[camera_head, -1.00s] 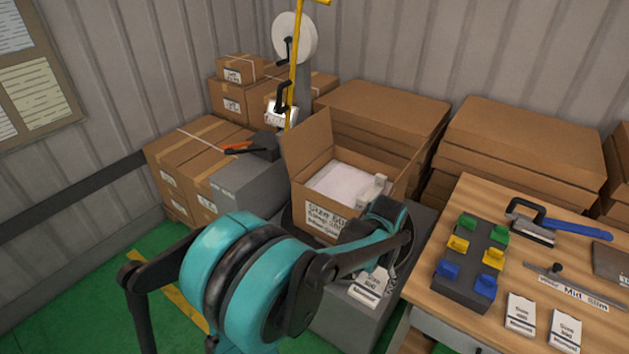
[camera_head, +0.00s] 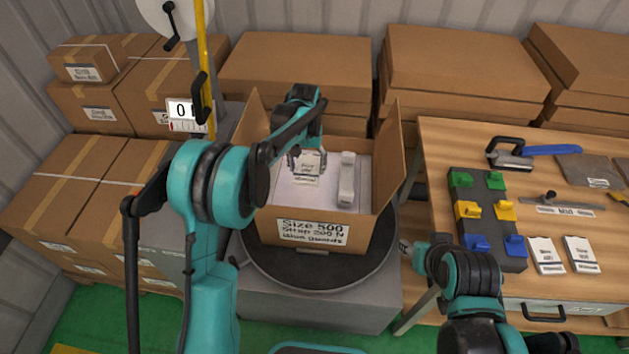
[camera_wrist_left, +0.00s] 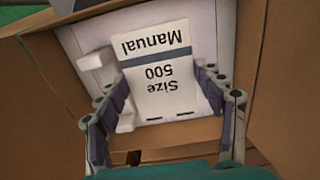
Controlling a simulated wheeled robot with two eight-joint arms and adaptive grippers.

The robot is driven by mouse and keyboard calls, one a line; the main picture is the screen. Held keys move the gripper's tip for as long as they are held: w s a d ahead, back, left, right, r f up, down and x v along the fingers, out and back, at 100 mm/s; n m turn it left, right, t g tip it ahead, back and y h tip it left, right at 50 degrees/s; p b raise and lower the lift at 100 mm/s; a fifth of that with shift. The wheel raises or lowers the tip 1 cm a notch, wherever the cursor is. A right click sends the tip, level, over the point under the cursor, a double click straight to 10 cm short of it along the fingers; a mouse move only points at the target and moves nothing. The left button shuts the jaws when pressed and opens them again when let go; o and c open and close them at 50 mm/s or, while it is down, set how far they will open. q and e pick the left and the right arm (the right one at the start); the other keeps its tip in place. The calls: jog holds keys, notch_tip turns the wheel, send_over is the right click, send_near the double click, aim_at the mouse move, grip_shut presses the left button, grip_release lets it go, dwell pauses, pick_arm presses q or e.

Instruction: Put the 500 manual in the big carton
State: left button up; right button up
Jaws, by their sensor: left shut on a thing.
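The 500 manual (camera_wrist_left: 157,75) is a white booklet with a dark band, reading "Size 500 Manual" in the left wrist view. My left gripper (camera_wrist_left: 165,88) is shut on it, with a finger at each side. In the head view the manual (camera_head: 306,170) is over the inside of the big carton (camera_head: 352,232), an open brown box labelled "Size 500". My left gripper (camera_head: 308,155) reaches into the carton's opening from above. Whether the manual touches the white contents cannot be told. My right arm shows at lower right, but its gripper's fingers are not clear.
A white part (camera_head: 347,180) lies inside the carton at right. The carton stands on a dark round turntable (camera_head: 290,272). The workbench (camera_head: 437,150) at right holds coloured clips (camera_head: 484,212), two more booklets (camera_head: 546,254) and tools. Stacked boxes stand behind.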

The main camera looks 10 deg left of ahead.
pick_arm(q)
jog(key=w+d+f, duration=0.3)
jog(key=w+d, duration=0.4)
jog(key=w, duration=0.1)
jog(key=b, duration=0.4)
send_over(300, 193)
notch_tip(300, 193, down, 7)
jog(key=shift+f, duration=0.1)
jog(key=shift+f+b, duration=1.05)
jog(key=shift+f, duration=0.9)
jog(key=shift+f, duration=0.1)
jog(key=o, duration=1.2)
